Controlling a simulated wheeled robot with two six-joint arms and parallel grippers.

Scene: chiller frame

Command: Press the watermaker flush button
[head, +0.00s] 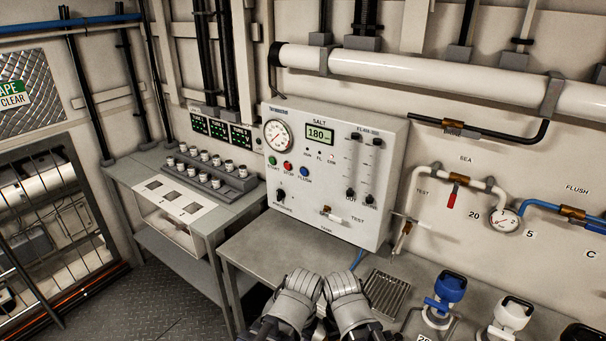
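The watermaker panel (335,205) is a white box on the wall above the grey bench. Its blue FLUSH button (305,172) sits at the right end of a row, beside the red STOP button (288,166) and the green START button (272,160). Nothing covers the buttons. Two grey rounded parts of my arms show at the bottom centre, below the panel and apart from it.
The panel also carries a round gauge (278,135), a display (320,134) reading 180 and a small valve handle (333,214) low down. Air before the buttons is clear.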

